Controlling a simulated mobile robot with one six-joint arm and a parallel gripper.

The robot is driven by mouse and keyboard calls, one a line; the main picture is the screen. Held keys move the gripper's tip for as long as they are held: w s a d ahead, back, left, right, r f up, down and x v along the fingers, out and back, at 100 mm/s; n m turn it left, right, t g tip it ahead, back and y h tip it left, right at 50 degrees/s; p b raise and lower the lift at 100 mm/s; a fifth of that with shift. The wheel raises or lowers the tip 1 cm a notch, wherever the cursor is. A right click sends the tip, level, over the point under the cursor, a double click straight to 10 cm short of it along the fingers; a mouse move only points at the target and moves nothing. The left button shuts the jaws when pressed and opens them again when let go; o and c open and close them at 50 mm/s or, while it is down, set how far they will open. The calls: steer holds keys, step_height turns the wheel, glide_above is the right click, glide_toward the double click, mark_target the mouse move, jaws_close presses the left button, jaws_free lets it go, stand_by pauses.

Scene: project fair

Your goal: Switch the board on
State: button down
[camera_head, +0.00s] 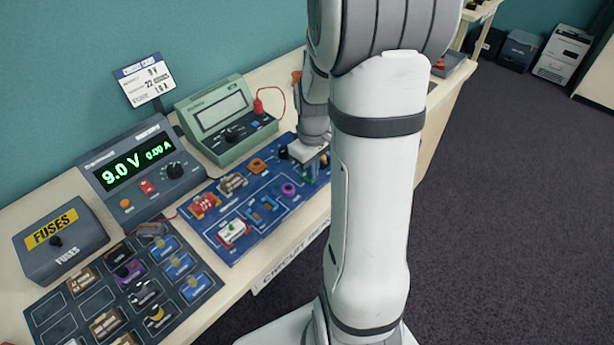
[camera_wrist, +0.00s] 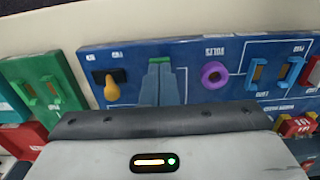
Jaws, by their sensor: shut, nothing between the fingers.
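The blue circuit board (camera_head: 240,248) lies on the table with several coloured parts on it. In the wrist view the board (camera_wrist: 200,60) fills the upper middle. A switch with an orange-yellow lever on a black base (camera_wrist: 112,87) sits near the board's left end there. My gripper (camera_head: 317,170) is over the right part of the board in the head view. Its fingers are shut and empty, and in the wrist view the gripper (camera_wrist: 159,75) is just right of the lever, apart from it. My arm hides the board's right end in the head view.
A power supply (camera_head: 140,168) reading 9.0 V and 0.00 A stands behind the board, beside a green meter (camera_head: 222,115). A fuse box (camera_head: 62,238) and a dark parts tray (camera_head: 215,290) are at left. A purple ring (camera_wrist: 214,74) is right of my fingers.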

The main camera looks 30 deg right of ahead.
steer(key=shift+f+b, duration=0.3)
steer(key=shift+f, duration=0.1)
steer(key=shift+r+p, duration=2.65)
steer(key=shift+r, duration=0.9)
steer(key=s+a+r+m+t, duration=0.3)
steer(key=s+a+r+m, duration=0.1)
steer(key=s+a+r, duration=0.8)
steer(key=shift+s+a+r, duration=0.25)
steer(key=shift+r, duration=0.1)
